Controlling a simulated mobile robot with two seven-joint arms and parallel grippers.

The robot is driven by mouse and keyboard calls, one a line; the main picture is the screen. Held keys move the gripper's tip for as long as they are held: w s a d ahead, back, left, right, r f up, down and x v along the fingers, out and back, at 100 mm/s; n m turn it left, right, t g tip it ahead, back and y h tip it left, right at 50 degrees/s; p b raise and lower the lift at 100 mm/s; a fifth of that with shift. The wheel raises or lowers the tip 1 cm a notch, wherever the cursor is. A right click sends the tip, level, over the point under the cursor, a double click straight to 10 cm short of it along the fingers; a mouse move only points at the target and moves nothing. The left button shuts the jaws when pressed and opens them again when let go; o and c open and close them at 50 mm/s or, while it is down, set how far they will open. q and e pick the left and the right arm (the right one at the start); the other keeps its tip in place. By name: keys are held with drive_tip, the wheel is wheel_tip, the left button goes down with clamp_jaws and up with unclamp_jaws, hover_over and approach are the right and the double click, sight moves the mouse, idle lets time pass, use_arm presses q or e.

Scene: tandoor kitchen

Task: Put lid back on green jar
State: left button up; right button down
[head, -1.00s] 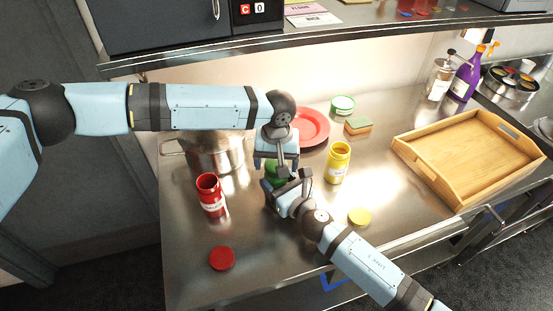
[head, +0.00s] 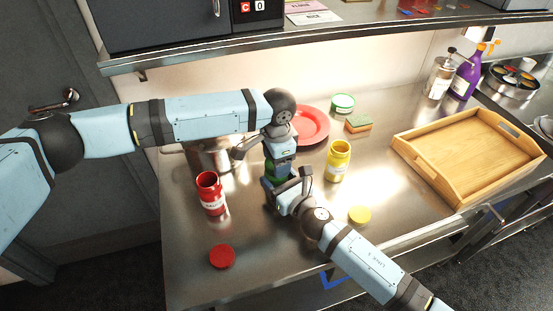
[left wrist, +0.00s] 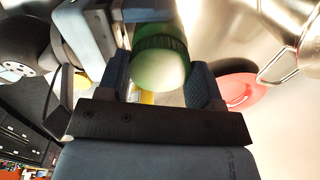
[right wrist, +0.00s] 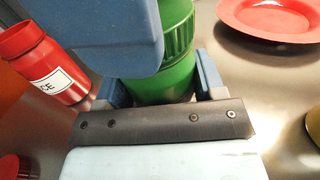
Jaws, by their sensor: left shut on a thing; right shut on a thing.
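The green jar (head: 271,171) stands on the steel counter, mostly hidden between my grippers. My right gripper (head: 284,184) is shut on the jar's body from the front; the jar also shows in the right wrist view (right wrist: 160,84). My left gripper (head: 279,160) is above it, pointing down. In the left wrist view the green lid (left wrist: 160,68) sits between its fingers, its top face pale with glare. The lid is in line with the jar and appears to be at its mouth. I cannot tell whether it is fully seated.
An open red jar (head: 211,194) and red lid (head: 222,256) are at left. An open yellow jar (head: 338,162) and yellow lid (head: 360,215) are at right. Behind are a pot (head: 208,157), red plate (head: 313,125), green tin (head: 343,103) and sponge (head: 358,124). A wooden tray (head: 406,144) is right.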

use_arm(q)
drive_tip(key=m, duration=0.4)
use_arm(e)
drive_tip(key=shift+f, duration=0.1)
use_arm(q)
drive_tip(key=m, duration=0.4)
drive_tip(key=shift+m, duration=0.4)
drive_tip(key=o, duration=1)
drive_tip(key=shift+r, duration=2.25)
drive_tip(key=shift+c, duration=0.2)
drive_tip(key=n, duration=0.1)
drive_tip(key=r+n, duration=0.1)
drive_tip(key=n, duration=0.3)
drive_tip(key=shift+r, duration=0.25)
drive_tip(key=n, duration=0.2)
drive_tip(key=r+n, duration=0.1)
drive_tip(key=n, duration=0.2)
drive_tip(key=r+n, duration=0.1)
drive_tip(key=n, duration=0.1)
drive_tip(key=shift+s, duration=0.1)
